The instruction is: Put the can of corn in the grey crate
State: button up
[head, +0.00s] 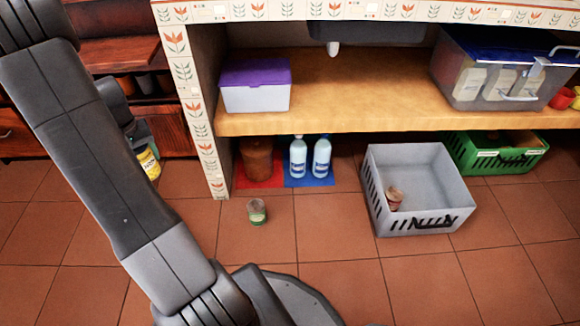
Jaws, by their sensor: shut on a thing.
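The grey crate (452,187) stands on the tiled floor at the right, open at the top. A small can with a reddish label (395,198) is inside it, at its left side. My gripper (143,143) shows partly behind my arm at the left. It is shut on a yellow can (149,165), which looks like the can of corn. My arm hides part of the gripper and of the can. The held can is well to the left of the crate.
A can with a green label (257,212) stands on the floor between the held can and the crate. A green crate (497,160) is behind the grey one. Two bottles (309,157) and a brown jar (257,158) stand under the wooden shelf (350,95). The front floor is clear.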

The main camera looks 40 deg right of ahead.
aim_at(430, 208)
jog(key=k+l+u, duration=0.25)
jog(key=k+l, duration=0.95)
jog(key=l, duration=0.3)
jog(key=k+l+u, duration=0.1)
jog(key=l, duration=0.3)
jog(key=k+l, duration=0.15)
jog(key=l, duration=0.2)
jog(key=k+l+u, duration=0.1)
jog(key=l, duration=0.3)
jog(key=k+l+u, duration=0.1)
jog(key=l, duration=1.1)
